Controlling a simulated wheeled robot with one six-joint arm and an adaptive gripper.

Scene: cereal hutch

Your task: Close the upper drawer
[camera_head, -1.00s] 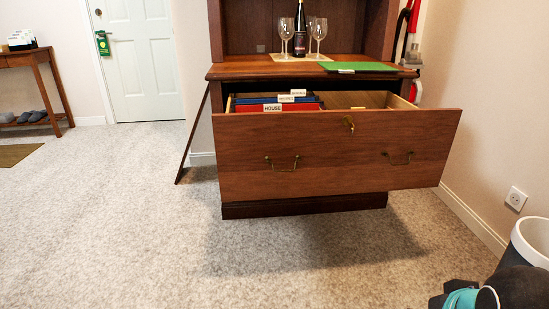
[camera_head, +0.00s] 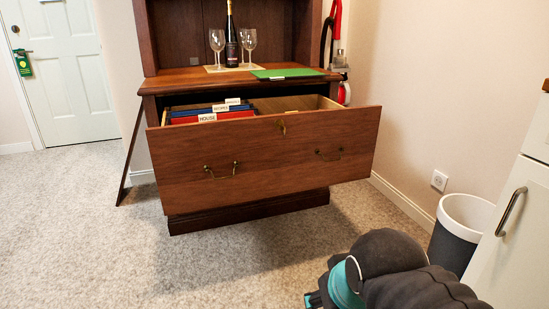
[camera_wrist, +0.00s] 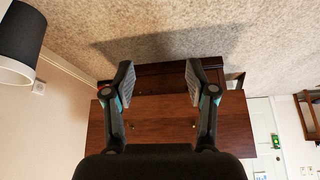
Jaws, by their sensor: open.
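The upper drawer (camera_head: 262,158) of the dark wood hutch is pulled well out. In the wrist view, which is upside down, the drawer front (camera_wrist: 165,118) shows beyond my fingers. My gripper (camera_wrist: 160,80) is open and empty, its fingers spread wide, apart from the drawer. In the head view my arm is at the lower right, in front of the drawer.
A bottle (camera_head: 231,45), two glasses (camera_head: 217,43) and a green folder (camera_head: 288,73) stand or lie on the hutch top. A grey bin (camera_head: 457,235) and a white cabinet (camera_head: 515,225) are close on the right. The carpet in front and to the left is clear.

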